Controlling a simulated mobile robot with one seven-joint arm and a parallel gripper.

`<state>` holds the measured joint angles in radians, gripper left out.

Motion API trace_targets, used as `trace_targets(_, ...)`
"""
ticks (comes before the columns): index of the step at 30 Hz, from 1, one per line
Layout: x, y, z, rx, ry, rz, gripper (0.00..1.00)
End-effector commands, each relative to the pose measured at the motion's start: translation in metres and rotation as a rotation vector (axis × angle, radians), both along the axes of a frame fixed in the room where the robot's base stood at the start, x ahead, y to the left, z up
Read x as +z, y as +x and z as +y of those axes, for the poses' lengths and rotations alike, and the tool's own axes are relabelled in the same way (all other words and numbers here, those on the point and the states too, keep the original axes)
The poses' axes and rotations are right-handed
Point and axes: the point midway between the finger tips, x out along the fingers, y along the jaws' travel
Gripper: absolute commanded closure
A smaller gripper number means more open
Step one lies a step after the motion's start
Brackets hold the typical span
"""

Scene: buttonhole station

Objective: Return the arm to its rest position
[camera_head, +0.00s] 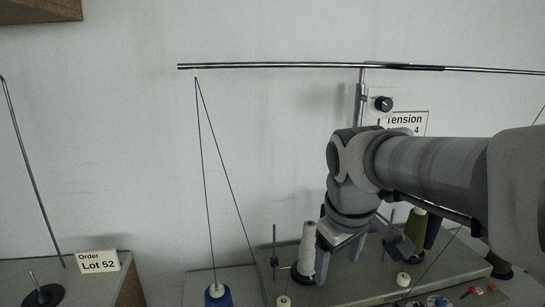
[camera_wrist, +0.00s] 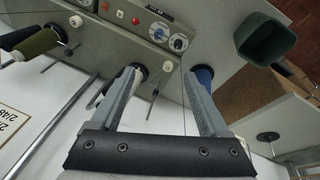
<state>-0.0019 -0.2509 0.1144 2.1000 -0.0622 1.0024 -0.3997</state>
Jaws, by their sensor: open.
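My gripper (camera_head: 360,252) hangs below my grey wrist over the machine station, to the right of a white thread cone (camera_head: 308,248). In the wrist view my gripper (camera_wrist: 160,78) shows two grey fingers spread wide, with nothing held between them. The white cone is mostly hidden behind the left finger in that view. The blue spool (camera_wrist: 203,76) shows behind the right finger tip; it also stands at the bottom of the head view (camera_head: 217,294). I cannot tell whether a finger touches the white cone.
An olive cone (camera_head: 415,226) and a dark cone stand close to my gripper. A horizontal thread rail (camera_head: 270,66) runs above, on a post beside the Tension sign (camera_head: 410,121). Threads cross the left side. A green bin (camera_wrist: 265,40) shows in the wrist view.

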Motion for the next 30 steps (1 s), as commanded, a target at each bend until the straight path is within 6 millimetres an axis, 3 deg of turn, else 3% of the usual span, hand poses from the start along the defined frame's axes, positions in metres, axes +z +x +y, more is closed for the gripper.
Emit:
trace_targets(9, -0.003, -0.075, -0.022, -0.299, 0.133, -0.130, 0.21)
trace_targets(15, -0.014, -0.106, -0.028, -0.437, 0.217, -0.184, 0.21)
trace_targets(21, -0.020, -0.117, -0.029, -0.489, 0.253, -0.203, 0.21)
trace_targets(30, -0.020, -0.117, -0.029, -0.492, 0.254, -0.203, 0.21)
